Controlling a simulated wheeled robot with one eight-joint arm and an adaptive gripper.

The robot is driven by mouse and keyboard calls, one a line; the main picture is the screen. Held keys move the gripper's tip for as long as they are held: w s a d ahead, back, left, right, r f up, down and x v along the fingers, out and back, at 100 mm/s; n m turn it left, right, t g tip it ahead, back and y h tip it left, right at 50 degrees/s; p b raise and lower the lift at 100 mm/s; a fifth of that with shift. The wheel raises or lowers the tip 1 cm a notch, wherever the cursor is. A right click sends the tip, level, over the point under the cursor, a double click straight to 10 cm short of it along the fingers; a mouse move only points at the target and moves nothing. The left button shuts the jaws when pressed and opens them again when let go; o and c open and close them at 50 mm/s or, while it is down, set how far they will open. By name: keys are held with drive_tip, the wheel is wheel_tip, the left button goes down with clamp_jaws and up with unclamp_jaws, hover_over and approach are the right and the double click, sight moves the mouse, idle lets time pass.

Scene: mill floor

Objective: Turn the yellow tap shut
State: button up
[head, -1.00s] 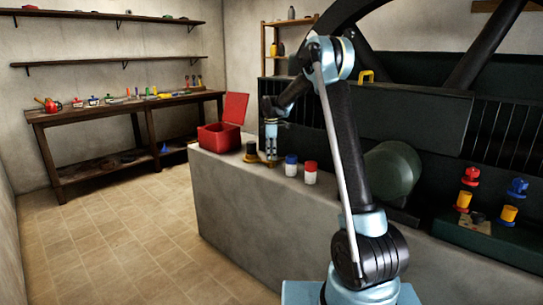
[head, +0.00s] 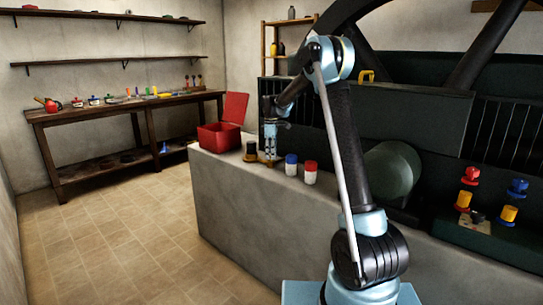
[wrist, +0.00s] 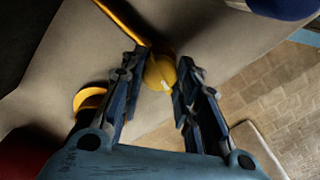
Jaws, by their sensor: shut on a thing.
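The yellow tap (wrist: 159,73) shows in the wrist view as a rounded yellow knob with a small pale mark. A thin yellow pipe (wrist: 122,22) runs from near it to the upper left. My gripper (wrist: 158,88) has one finger on each side of the knob and is shut on it. In the head view my gripper (head: 269,157) points down at the far end of the grey counter (head: 235,200). The tap is mostly hidden behind the fingers there, and how far it is turned I cannot tell.
A dark cylinder (head: 251,152) stands just left of my gripper. An open red box (head: 220,137) is beyond it. A blue-capped jar (head: 291,165) and a red-capped jar (head: 310,173) stand to the right. Dark machinery (head: 410,125) lies behind.

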drive_tip(key=m, duration=1.1)
drive_tip(key=shift+m, duration=2.2)
drive_tip(key=o, duration=1.1)
drive_tip(key=shift+c, duration=0.2)
wheel_tip(320, 180, up, 12)
drive_tip(key=shift+f, duration=0.1)
